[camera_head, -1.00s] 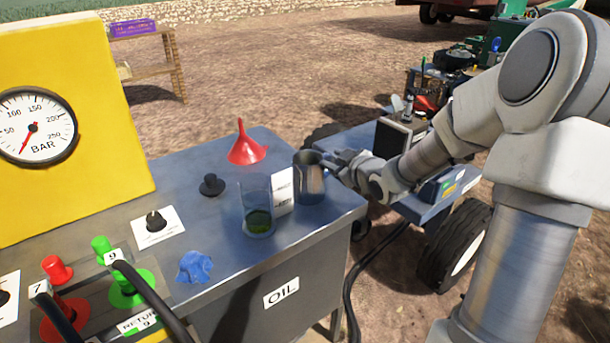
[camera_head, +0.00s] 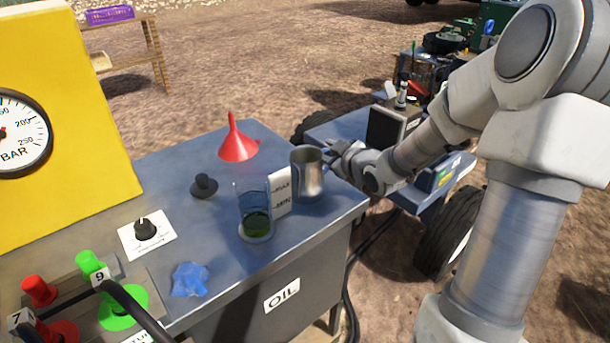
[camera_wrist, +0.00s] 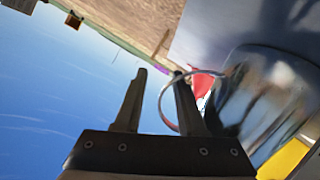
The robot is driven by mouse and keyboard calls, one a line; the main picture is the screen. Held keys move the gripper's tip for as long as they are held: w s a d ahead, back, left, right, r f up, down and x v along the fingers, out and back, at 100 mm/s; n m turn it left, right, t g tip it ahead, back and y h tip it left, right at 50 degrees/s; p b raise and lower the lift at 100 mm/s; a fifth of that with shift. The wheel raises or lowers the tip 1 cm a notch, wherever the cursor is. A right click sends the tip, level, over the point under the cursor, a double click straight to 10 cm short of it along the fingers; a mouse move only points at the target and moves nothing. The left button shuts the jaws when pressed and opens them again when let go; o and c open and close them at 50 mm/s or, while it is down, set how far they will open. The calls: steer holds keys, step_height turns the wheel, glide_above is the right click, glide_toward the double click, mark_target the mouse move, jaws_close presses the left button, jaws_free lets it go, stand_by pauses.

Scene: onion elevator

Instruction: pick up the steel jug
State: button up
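The steel jug (camera_head: 308,176) stands upright near the right end of the blue-grey bench top, beside a glass with a white label. In the wrist view the jug (camera_wrist: 262,100) fills the right side, its thin handle curving left. My gripper (camera_head: 335,153) is at the jug's right side, by the handle. In the wrist view my gripper (camera_wrist: 159,73) has its two fingers apart. The outer bend of the handle shows between them, and the right finger overlaps the loop. Contact with the handle cannot be told.
The glass with green liquid (camera_head: 255,221) stands just left of the jug. A red funnel (camera_head: 238,146), a black knob-like piece (camera_head: 204,187) and a blue cloth (camera_head: 189,279) are also on the bench (camera_head: 232,268). A cart (camera_head: 345,131) stands behind my gripper.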

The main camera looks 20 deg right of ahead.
jaws_close()
stand_by(1.4)
